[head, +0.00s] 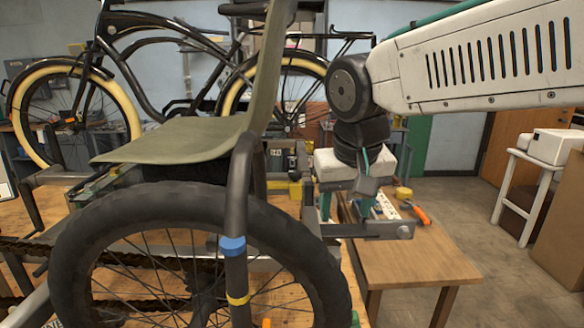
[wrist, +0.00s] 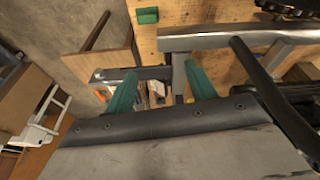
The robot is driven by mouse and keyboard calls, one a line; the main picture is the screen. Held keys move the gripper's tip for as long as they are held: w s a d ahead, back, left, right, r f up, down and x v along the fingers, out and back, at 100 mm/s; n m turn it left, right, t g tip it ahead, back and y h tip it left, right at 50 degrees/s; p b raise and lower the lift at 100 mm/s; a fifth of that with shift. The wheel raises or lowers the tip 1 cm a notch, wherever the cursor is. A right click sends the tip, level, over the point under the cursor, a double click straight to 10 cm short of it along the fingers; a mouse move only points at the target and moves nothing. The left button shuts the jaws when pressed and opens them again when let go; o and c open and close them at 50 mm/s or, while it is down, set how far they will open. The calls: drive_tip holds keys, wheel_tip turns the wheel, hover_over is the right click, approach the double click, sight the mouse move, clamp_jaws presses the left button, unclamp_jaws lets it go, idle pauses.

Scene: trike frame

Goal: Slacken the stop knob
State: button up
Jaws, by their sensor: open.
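The trike frame fills the left of the head view, with a green seat (head: 185,138) and a black-tyred wheel (head: 75,240). My gripper (head: 346,213) points down to the right of the seat, its two green fingers apart with a gap between them. The fingers are beside a grey metal bar (head: 365,230) with a round bolt-like end (head: 404,232). In the wrist view my gripper (wrist: 158,74) is open around a gap where a grey upright (wrist: 178,75) shows near the right finger. I cannot pick out the stop knob for certain; it may be hidden by the fingers.
A wooden table (head: 415,255) lies below, with an orange-handled tool (head: 422,215) and a yellow roll (head: 404,193). A bicycle (head: 150,70) stands behind. A white stand (head: 512,190) is at the right. Floor between table and stand is clear.

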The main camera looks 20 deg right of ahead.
drive_tip(key=w+a+r+m+t, duration=0.1)
drive_tip(key=w+a+r, duration=0.1)
drive_tip(key=w, duration=0.3)
drive_tip(key=w+a+r, duration=0.1)
drive_tip(key=w+a, duration=0.2)
drive_tip(key=w, duration=0.2)
hover_over(296, 173)
drive_tip(key=s, duration=0.3)
drive_tip(key=w+f, duration=0.2)
drive_tip(key=f, duration=0.1)
drive_tip(key=shift+a+f, duration=0.2)
drive_tip(key=shift+f, duration=0.05)
drive_tip(key=shift+w+f, duration=0.25)
drive_tip(key=shift+f, duration=0.35)
drive_tip(key=c, duration=1)
